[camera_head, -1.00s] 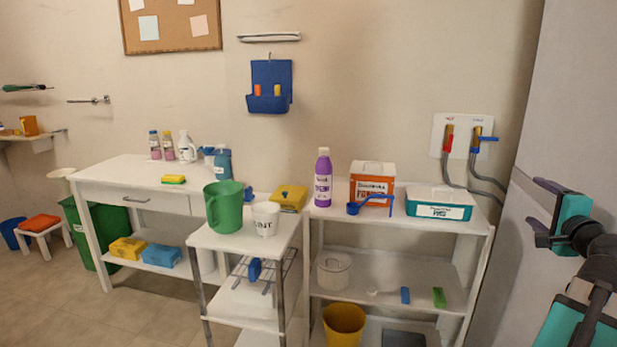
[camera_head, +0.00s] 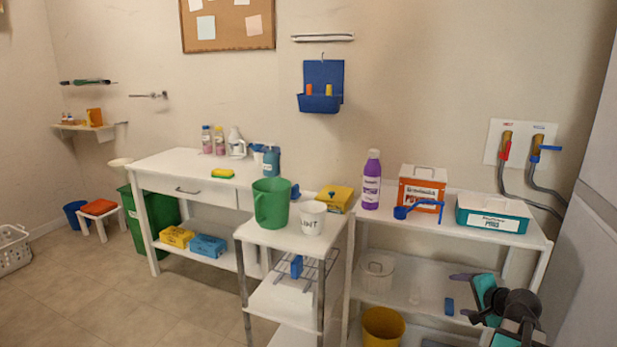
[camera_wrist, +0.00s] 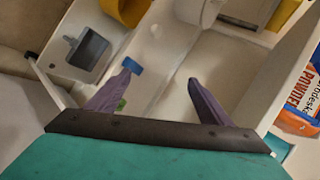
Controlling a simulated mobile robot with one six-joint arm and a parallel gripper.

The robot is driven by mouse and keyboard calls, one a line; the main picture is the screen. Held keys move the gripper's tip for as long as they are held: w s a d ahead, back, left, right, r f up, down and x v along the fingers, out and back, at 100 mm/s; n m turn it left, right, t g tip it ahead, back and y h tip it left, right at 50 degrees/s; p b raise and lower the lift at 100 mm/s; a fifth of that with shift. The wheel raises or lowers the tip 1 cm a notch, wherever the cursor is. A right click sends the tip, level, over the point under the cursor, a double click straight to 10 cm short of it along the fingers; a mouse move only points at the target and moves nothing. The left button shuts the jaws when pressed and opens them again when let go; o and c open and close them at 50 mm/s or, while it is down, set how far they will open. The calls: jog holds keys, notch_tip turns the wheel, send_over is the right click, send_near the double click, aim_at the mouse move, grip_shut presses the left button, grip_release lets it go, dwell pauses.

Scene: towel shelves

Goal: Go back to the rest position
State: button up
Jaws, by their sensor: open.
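My gripper (camera_head: 462,294) is at the lower right in the head view, in front of the right shelf unit (camera_head: 540,246). In the wrist view my gripper (camera_wrist: 163,80) has its two purple fingers spread wide apart, with nothing between them. The orange powder box (camera_wrist: 300,95) is at the right edge of the wrist view, clear of the fingers.
The right shelf top bears a purple bottle (camera_head: 371,180), an orange box (camera_head: 421,187) and a teal box (camera_head: 492,212). A white cart (camera_head: 290,238) holds a green pitcher (camera_head: 271,203). A basket (camera_head: 14,250) stands at far left. The left floor is mostly clear.

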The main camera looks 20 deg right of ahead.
jog(key=w+a+f+n+g+y, duration=0.3)
jog(key=a+f+n, duration=0.1)
jog(key=a+f, duration=1.05)
jog(key=s+a+f+n+g+y, duration=0.1)
jog(key=s+a+f+n+g, duration=0.3)
jog(key=a+f, duration=0.65)
jog(key=s+a+f+n+g, duration=0.25)
jog(key=s+a+f, duration=0.25)
jog(key=a+f, duration=0.55)
jog(key=s+a+f+n+g+h, duration=0.1)
jog(key=s+a+f+n+g, duration=0.35)
jog(key=s, duration=0.55)
jog(key=s+a+f+n+g+h, duration=0.1)
jog(key=s+a+f+n+h, duration=0.15)
jog(key=s+a+f, duration=0.6)
jog(key=s+d+r+g+y+p, duration=0.1)
jog(key=s+d+r+p, duration=0.1)
jog(key=r+p, duration=1.1)
notch_tip(320, 180, up, 2)
jog(key=shift+s+r, duration=0.15)
jog(key=shift+s, duration=0.35)
jog(key=shift+d, duration=0.1)
